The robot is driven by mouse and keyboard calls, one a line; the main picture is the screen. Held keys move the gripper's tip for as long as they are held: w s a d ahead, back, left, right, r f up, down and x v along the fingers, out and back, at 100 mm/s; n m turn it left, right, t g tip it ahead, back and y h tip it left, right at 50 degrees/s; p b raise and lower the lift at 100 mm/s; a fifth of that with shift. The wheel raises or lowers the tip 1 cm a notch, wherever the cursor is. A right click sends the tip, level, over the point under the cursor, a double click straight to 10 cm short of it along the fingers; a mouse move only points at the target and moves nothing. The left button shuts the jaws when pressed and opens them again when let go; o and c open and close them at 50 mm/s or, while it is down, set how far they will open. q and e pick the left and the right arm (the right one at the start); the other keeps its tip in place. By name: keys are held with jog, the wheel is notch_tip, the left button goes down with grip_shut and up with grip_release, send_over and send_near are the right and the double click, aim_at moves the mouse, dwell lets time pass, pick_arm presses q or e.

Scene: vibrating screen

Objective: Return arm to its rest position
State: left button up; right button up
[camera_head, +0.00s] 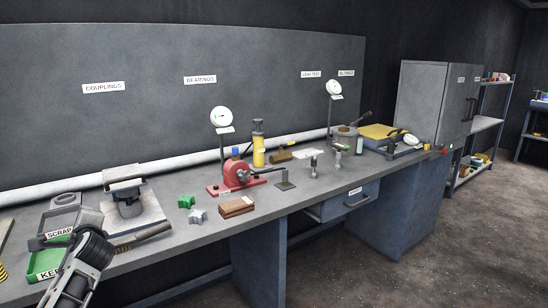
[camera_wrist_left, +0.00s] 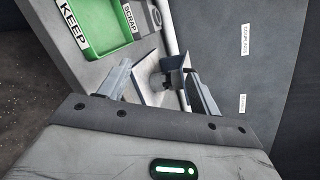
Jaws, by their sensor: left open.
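Part of my left arm (camera_head: 80,268) comes in at the lower left of the head view, in front of the bench, over the tray area. My left gripper (camera_wrist_left: 160,88) shows in the wrist view with its two fingers well apart. I see nothing held between them. Beyond the fingers is a grey device on a pale plate, which also stands on the bench in the head view as a grey device (camera_head: 126,186). Whether the fingers touch anything is unclear. My right gripper is not in view.
A green KEEP tray (camera_wrist_left: 82,45) and grey SCRAP tray (camera_head: 62,212) sit beside the device. A back panel (camera_head: 180,120) rises behind.

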pick_arm(q)
jog(key=w+d+r+n+t+h, duration=0.2)
jog(key=w+d+n+t+h, duration=0.35)
jog(key=d+n+h, duration=0.5)
jog(key=s+d+f+n+g, duration=0.1)
jog(key=s+d+f, duration=0.3)
jog(key=s+f, duration=0.25)
jog(key=s+d+f+g+h, duration=0.1)
jog(key=s+d+f, duration=0.35)
jog(key=f, duration=0.35)
jog(key=s+d+f+n+g, duration=0.1)
jog(key=s+d+f, duration=0.2)
jog(key=s+f, duration=0.4)
jog(key=s+d+f+g+h, duration=0.1)
jog(key=s+d+f, duration=0.2)
jog(key=s, duration=0.7)
jog(key=s+d+f+g, duration=0.2)
jog(key=s+d+f, duration=0.2)
jog(key=s, duration=0.6)
jog(key=shift+s+d+n+h, duration=0.35)
jog(key=shift+s+d, duration=0.05)
jog(key=shift+g, duration=0.25)
